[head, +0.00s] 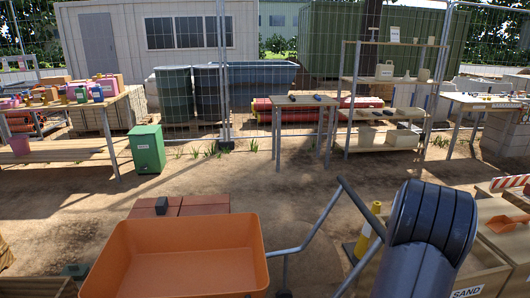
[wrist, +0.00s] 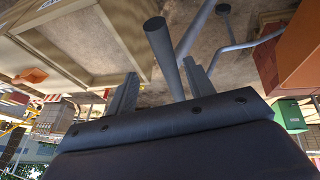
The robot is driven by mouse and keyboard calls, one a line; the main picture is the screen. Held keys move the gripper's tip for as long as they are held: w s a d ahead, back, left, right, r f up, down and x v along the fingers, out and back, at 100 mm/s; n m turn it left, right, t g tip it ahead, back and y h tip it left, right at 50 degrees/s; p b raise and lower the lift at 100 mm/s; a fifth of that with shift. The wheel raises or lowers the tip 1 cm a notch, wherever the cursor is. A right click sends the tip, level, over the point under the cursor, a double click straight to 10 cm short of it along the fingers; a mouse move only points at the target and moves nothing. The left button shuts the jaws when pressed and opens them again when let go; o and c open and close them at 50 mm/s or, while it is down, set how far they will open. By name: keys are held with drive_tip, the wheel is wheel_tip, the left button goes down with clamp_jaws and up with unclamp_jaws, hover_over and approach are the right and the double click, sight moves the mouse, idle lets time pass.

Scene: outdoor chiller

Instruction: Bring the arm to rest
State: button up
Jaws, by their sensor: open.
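My gripper (wrist: 160,68) shows in the wrist view with its two dark fingers spread apart and nothing held. A grey tube, a handle of the orange wheelbarrow (head: 185,255), shows in the gap between the fingers in that view; I cannot tell how far beyond them it lies. In the head view my dark arm is bent at the lower right, beside the wheelbarrow's handles (head: 325,222). The gripper itself is hidden there behind or below the arm.
A wooden sand box (head: 490,258) with an orange scoop (head: 503,226) stands at the lower right. A yellow post (head: 368,230) is close to my arm. A green bin (head: 147,149), a small table (head: 296,101) and a shelf (head: 383,81) stand farther back. Open dirt lies between.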

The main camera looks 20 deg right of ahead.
drive_tip(key=x, duration=0.7)
drive_tip(key=shift+w+f, duration=0.1)
drive_tip(key=shift+w+a+f, duration=0.15)
drive_tip(key=shift+a, duration=0.4)
drive_tip(key=shift+a+f, duration=0.1)
